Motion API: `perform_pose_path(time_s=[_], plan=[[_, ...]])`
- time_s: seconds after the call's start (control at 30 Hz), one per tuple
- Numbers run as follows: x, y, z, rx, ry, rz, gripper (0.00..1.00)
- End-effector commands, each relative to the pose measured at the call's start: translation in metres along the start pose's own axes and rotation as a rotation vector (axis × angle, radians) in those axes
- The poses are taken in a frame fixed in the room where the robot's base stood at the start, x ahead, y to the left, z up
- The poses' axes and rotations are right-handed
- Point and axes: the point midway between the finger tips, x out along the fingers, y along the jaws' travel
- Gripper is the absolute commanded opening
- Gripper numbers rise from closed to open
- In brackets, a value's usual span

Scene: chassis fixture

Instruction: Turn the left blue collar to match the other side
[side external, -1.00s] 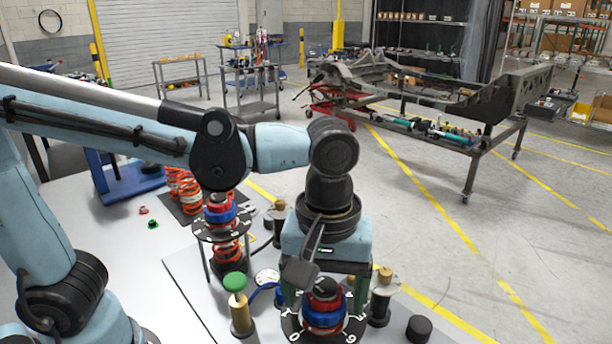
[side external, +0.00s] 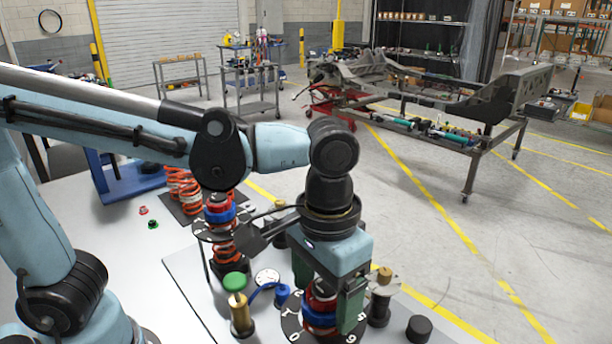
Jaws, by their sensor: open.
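The nearer blue collar (side external: 319,319) sits around a red-topped coilover on a black numbered dial plate (side external: 292,326) at the bottom centre. My gripper (side external: 327,306) is above this unit, pointing down, with its green fingers apart on either side of the red top and collar. I cannot tell if a finger touches the collar. The gripper body and right finger hide part of the unit. A second blue collar (side external: 221,215) sits on a similar coilover with a red spring, farther back and left, partly hidden by the bracket on my wrist.
A green-capped post (side external: 236,285), a blue-armed dial gauge (side external: 267,278) and a brass-topped post (side external: 383,283) stand close around the nearer unit. A black puck (side external: 419,328) lies at right. Orange springs (side external: 184,188) stand behind. The white table at left is mostly clear.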

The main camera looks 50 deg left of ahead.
Motion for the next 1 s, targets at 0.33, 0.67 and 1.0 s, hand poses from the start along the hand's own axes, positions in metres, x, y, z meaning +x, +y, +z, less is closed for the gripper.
perform_pose_path(time_s=[0.33, 0.67, 1.0], plan=[[0.0000, 0.0000, 0.0000, 0.435, 0.000, 0.000, 0.81], [0.0000, 0.0000, 0.0000, 0.739, 0.000, 0.000, 0.81], [0.0000, 0.0000, 0.0000, 1.049, 0.000, 0.000, 0.81]])
